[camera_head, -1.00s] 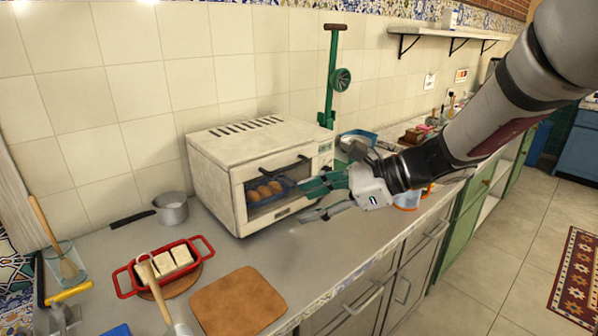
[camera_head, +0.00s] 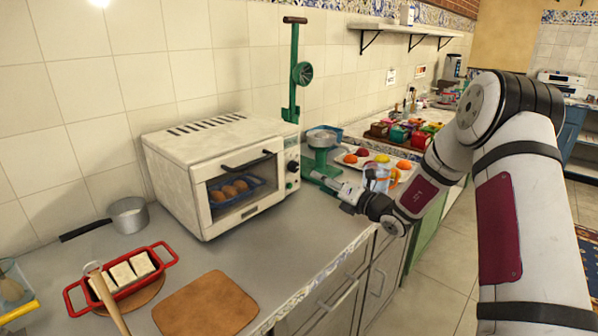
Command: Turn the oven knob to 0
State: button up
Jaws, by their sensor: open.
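The white toaster oven (camera_head: 190,170) stands on the counter at centre left, its front facing right and towards me. Its control panel, at the right end of the front, has dark knobs (camera_head: 292,167) one above another. Their markings are too small to read. The oven's glass door is shut, with eggs or rolls (camera_head: 230,190) on a blue tray inside. My gripper (camera_head: 320,183) is open, just right of the panel and apart from the knobs. Its fingers point left and are partly lost against the green stand behind.
A green press (camera_head: 295,75) with a metal cup stands right behind the oven. A white tray with fruit (camera_head: 380,160) lies beyond my gripper. A red dish (camera_head: 122,275), cutting board (camera_head: 207,303) and saucepan (camera_head: 129,216) are at the left.

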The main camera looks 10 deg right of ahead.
aim_at(296, 168)
jog(key=x, duration=1)
jog(key=shift+w+a+b, duration=0.15)
jog(key=shift+w+b, duration=0.15)
jog(key=shift+b, duration=0.1)
jog(key=shift+c, duration=0.2)
jog(key=c, duration=1.1)
